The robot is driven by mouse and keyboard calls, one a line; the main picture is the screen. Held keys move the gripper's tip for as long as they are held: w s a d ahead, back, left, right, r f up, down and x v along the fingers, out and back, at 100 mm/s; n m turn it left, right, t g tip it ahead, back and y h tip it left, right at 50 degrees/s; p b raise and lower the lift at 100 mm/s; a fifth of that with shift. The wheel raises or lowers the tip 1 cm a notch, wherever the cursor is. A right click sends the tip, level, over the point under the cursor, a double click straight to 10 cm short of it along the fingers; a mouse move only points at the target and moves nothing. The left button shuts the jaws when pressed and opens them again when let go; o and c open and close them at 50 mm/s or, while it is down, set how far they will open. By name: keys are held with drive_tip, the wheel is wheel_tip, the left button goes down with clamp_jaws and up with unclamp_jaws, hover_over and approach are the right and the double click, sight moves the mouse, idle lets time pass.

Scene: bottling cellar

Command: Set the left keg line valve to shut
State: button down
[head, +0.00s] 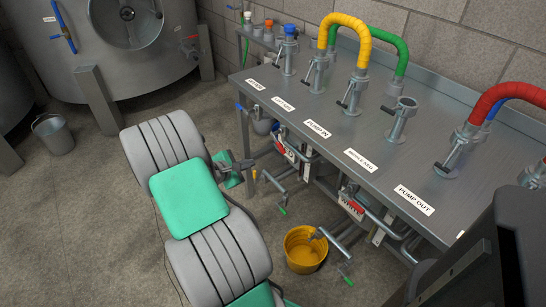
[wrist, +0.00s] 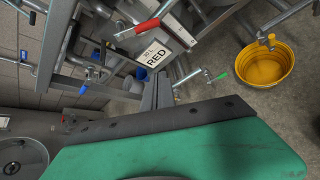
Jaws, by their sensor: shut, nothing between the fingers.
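A red-handled valve lever (head: 280,146) is under the bench front, beside a hanging sign marked RED; the lever shows large in the wrist view (wrist: 137,29), with its sign (wrist: 155,57) close by. Another red handle (head: 352,207) is further right, by a sign reading WHITE. The bench label near the left (head: 283,103) is too small to read, so I cannot tell surely which valve is the left keg's. My gripper (head: 252,163) is shut and empty, left of the RED sign and apart from the red lever; its fingers (wrist: 162,92) show in the wrist view.
The metal bench (head: 330,105) carries upright pipe stubs and coloured hoses. Green-handled taps (head: 283,211) stick out below it. A yellow bucket (head: 305,262) stands on the floor. A tank (head: 140,40) and a grey bucket (head: 53,134) are at left. Open floor lies left of my arm.

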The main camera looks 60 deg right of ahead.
drive_tip(key=s+d+f+n+b, duration=0.1)
drive_tip(key=d+f, duration=0.1)
drive_tip(key=d, duration=0.3)
drive_tip(key=s+d+f+b, duration=0.2)
drive_tip(key=d+f, duration=0.1)
drive_tip(key=d, duration=0.2)
drive_tip(key=shift+g+h, duration=0.3)
drive_tip(key=shift+h, duration=0.1)
drive_tip(key=r, duration=0.1)
drive_tip(key=s+r, duration=0.2)
drive_tip(key=shift+r, duration=0.4)
drive_tip(key=shift+s+d+p, duration=0.1)
drive_tip(key=shift+p, duration=0.25)
